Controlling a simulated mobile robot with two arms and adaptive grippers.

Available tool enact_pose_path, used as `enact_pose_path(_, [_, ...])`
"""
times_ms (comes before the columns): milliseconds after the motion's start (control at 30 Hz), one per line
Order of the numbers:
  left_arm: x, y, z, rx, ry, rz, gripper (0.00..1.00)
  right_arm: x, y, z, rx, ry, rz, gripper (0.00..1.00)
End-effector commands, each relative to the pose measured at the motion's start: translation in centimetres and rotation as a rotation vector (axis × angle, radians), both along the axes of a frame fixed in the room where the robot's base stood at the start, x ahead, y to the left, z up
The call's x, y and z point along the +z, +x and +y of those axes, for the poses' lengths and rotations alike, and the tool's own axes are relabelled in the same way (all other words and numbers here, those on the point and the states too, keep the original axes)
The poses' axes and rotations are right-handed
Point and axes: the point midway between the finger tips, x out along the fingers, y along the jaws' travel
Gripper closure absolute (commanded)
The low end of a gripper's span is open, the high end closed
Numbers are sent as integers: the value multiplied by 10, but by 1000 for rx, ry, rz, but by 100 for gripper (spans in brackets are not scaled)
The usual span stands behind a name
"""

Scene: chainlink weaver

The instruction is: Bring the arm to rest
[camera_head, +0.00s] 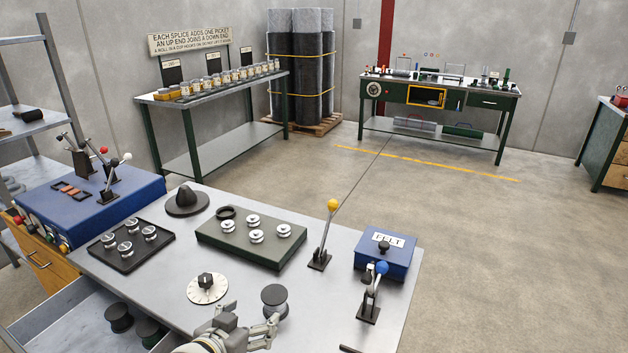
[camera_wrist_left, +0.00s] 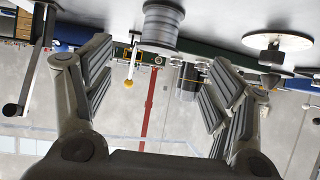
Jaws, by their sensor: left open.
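My left gripper (camera_head: 252,320) is at the front edge of the grey metal bench (camera_head: 330,290). It is open and empty, with its two fingers spread apart in the left wrist view (camera_wrist_left: 158,85). A dark grey spool (camera_head: 275,300) stands upright on the bench just beyond the fingers. In the left wrist view, which is upside down, the spool (camera_wrist_left: 163,28) shows ahead of the gap between the fingers, apart from them. The rest of my left arm is mostly cut off by the lower picture edge. My right gripper is in neither view.
A white dial (camera_head: 207,289) with a black knob lies left of the gripper. A yellow-knobbed lever (camera_head: 325,235), a blue-knobbed lever (camera_head: 372,292) and a blue FELT box (camera_head: 385,255) stand to the right. An open drawer (camera_head: 62,318) holds dark spools. Floor beyond the bench is clear.

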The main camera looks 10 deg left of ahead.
Motion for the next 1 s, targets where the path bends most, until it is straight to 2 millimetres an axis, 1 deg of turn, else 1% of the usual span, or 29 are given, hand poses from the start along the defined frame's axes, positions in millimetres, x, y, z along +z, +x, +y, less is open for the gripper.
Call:
enact_pose_path(67, [-15,-19,-1,9,9,57,22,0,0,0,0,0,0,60])
enact_pose_path(167, [-43,-59,1,28,42,177,22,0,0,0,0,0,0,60])
enact_pose_path(200, [-53,-78,2,35,59,232,22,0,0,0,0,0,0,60])
enact_pose_path(267, [-67,-106,6,46,80,312,22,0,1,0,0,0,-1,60])
enact_pose_path(300, [-74,-123,8,50,95,361,22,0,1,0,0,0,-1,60])
enact_pose_path(367, [-83,-147,11,56,111,429,22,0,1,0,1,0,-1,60])
enact_pose_path(400, [-88,-162,13,59,121,471,22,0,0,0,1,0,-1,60])
enact_pose_path(467, [-95,-184,15,63,135,532,22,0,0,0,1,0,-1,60])
enact_pose_path(500, [-98,-198,17,66,143,571,22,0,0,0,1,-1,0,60])
enact_pose_path(667, [-107,-254,24,72,168,727,22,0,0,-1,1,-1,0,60])
enact_pose_path(867, [-154,-243,23,65,177,746,22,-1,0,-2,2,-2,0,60])
enact_pose_path(967, [-181,-239,22,62,178,757,22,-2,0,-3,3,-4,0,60])
enact_pose_path(1000, [-192,-238,21,61,178,761,22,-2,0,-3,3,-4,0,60])
